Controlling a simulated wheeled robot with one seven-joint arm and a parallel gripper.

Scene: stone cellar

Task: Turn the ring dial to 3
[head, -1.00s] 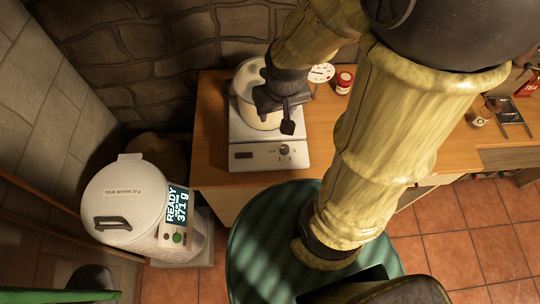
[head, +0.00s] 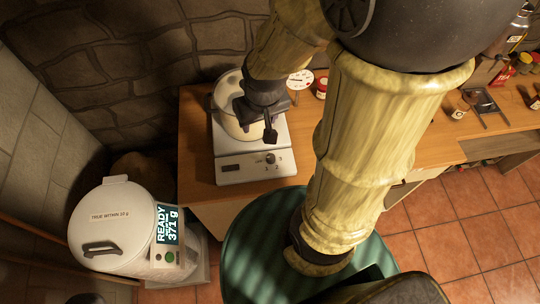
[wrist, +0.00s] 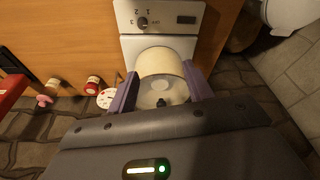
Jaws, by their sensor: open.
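The ring dial (head: 270,157) is a small dark knob on the front panel of a white hotplate (head: 232,172). It also shows in the wrist view (wrist: 143,22), with 1, 2 and 3 printed around it. I cannot tell which mark it points to. A cream pot (wrist: 160,62) with a lid stands on the hotplate. My gripper (wrist: 160,72) is open, its purple fingers on either side of the pot in the wrist view. In the head view my gripper (head: 260,124) is over the pot, behind the dial and apart from it. Whether the fingers touch the pot is unclear.
A white scale-like container (head: 112,225) reading 371 g stands at the lower left. The wooden counter (head: 196,150) has a bare strip left of the hotplate.

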